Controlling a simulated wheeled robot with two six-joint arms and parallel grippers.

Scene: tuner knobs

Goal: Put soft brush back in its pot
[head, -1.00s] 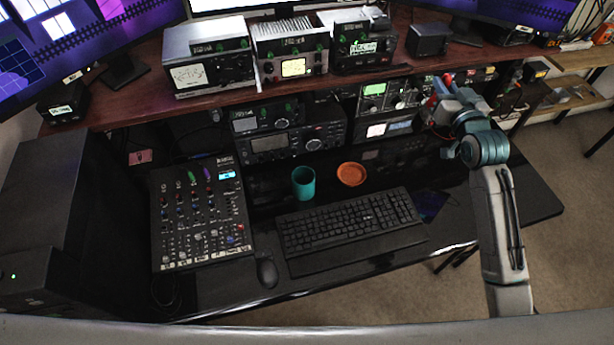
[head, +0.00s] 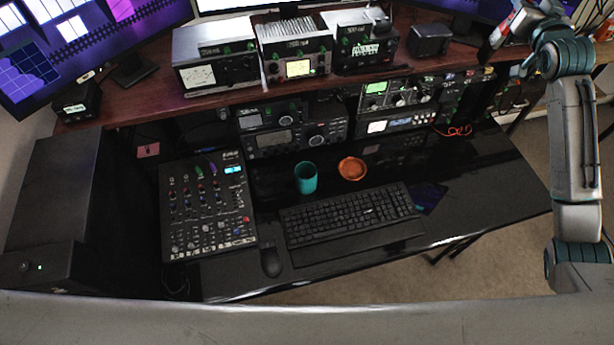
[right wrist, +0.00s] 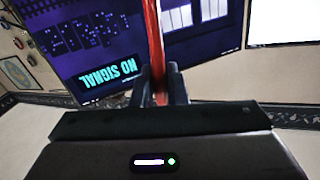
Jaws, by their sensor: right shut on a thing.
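My right gripper (right wrist: 160,80) is shut on a thin red stick (right wrist: 153,35), which looks like the handle of the soft brush. The stick runs up out of the top of the right wrist view, and no bristles can be made out. In the head view the red stick (head: 501,31) shows small at the upper right, high above the desk's right end. A teal pot (head: 306,179) stands upright on the black desk, behind the keyboard. It lies far left of and below my right gripper. Its inside is dark. My left gripper is out of view.
An orange dish (head: 352,169) sits right of the pot. The keyboard (head: 350,216), mouse (head: 271,261) and mixer (head: 207,205) are in front and left. Radios (head: 293,138) stand behind, under the wooden shelf (head: 140,101). The desk's right end is mostly clear.

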